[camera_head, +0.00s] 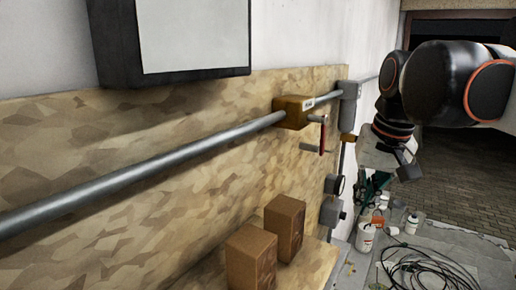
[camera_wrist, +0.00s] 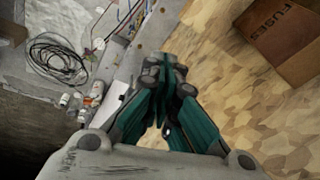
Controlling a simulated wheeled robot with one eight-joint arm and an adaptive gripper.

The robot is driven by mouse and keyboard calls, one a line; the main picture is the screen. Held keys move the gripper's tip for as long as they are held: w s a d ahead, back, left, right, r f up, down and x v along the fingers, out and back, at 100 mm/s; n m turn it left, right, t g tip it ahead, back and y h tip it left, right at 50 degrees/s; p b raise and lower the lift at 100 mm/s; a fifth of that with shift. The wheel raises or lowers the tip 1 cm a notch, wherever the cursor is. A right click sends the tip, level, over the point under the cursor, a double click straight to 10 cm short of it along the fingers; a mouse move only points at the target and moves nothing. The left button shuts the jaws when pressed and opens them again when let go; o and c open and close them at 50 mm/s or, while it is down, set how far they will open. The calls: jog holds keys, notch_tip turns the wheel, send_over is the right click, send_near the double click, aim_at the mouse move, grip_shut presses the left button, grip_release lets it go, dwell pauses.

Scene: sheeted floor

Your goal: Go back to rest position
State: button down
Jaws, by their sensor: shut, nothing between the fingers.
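My gripper (camera_wrist: 165,70) fills the lower middle of the wrist view, with its teal fingers closed together at the tips and nothing between them. In the head view my gripper (camera_head: 372,187) hangs at the right, pointing down below my black arm and partly hidden by its own wrist housing. It is beyond the right end of the wooden board and apart from the things near it.
Two brown boxes (camera_head: 284,226) (camera_head: 250,258) stand on a wooden ledge.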

jog(key=s+f+n+t, duration=0.1)
jog(key=s+f+t, duration=0.1)
jog(key=s+f, duration=0.55)
jog(key=s+f+n+t, duration=0.2)
jog(key=s+f, duration=0.2)
jog(key=f, duration=0.6)
notch_tip(320, 180, down, 36)
jog(key=b, duration=3.5)
jog(key=shift+a+h+b, duration=0.3)
jog(key=shift+a+b, duration=0.05)
jog(key=shift+b, duration=0.05)
jog(key=shift+r, duration=0.15)
